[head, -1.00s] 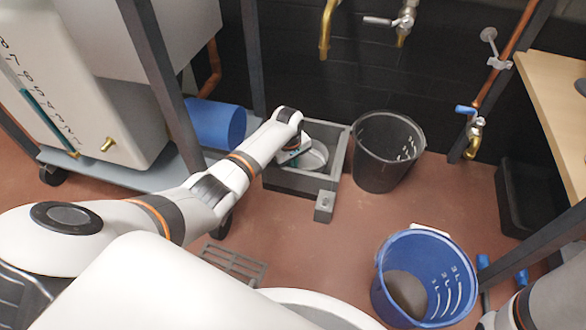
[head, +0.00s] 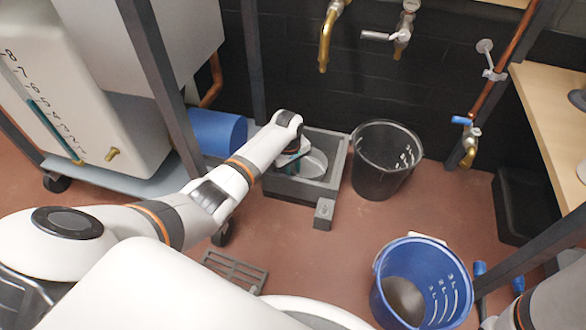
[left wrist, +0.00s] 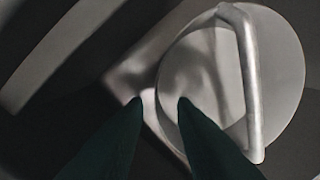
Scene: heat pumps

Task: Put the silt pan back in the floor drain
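The silt pan (head: 314,164) shows as a pale round dish inside the grey box-shaped drain (head: 324,190) on the floor. The left wrist view shows a round grey pan (left wrist: 283,65) with a bar handle (left wrist: 246,85) across it. My left gripper (head: 292,158) reaches down into the drain at the pan's left side. In the left wrist view its two dark green fingers (left wrist: 161,100) are apart with nothing held between them, and the handle lies to their right. My right gripper is out of view.
A slotted grate (head: 235,270) lies on the floor in front. A black bucket (head: 386,165) stands right beside the drain. A blue bucket (head: 420,285) stands at the lower right. A blue cylinder (head: 217,132) lies left of the drain. Brass taps (head: 328,40) hang above.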

